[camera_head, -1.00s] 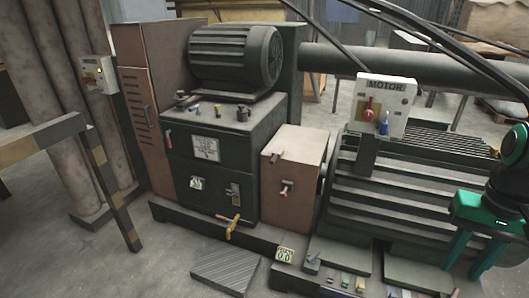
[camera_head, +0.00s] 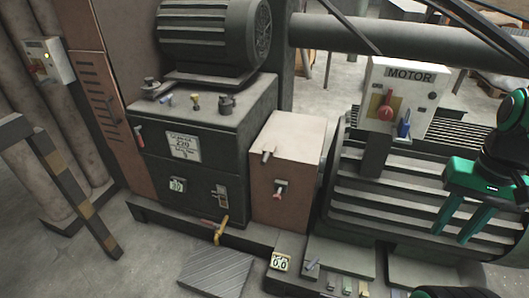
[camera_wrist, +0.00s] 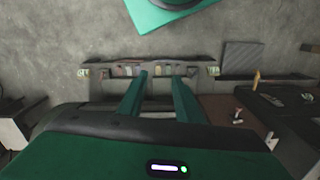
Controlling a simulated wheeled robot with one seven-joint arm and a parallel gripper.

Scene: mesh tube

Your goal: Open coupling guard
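A brown box-shaped cover (camera_head: 292,165), apparently the coupling guard, stands between the dark gearbox housing (camera_head: 195,150) and the ribbed machine bed. It looks closed. My gripper (camera_head: 451,236) is right of the guard, in front of the ribbed bed, fingers pointing down, apart and empty. In the wrist view my green fingers (camera_wrist: 160,78) have a clear gap between them; part of the brown guard (camera_wrist: 226,116) shows to their right.
A white MOTOR switch box (camera_head: 397,98) with red and blue controls stands above the bed. A large motor (camera_head: 212,35) sits on the gearbox. A striped barrier (camera_head: 70,185) is at left.

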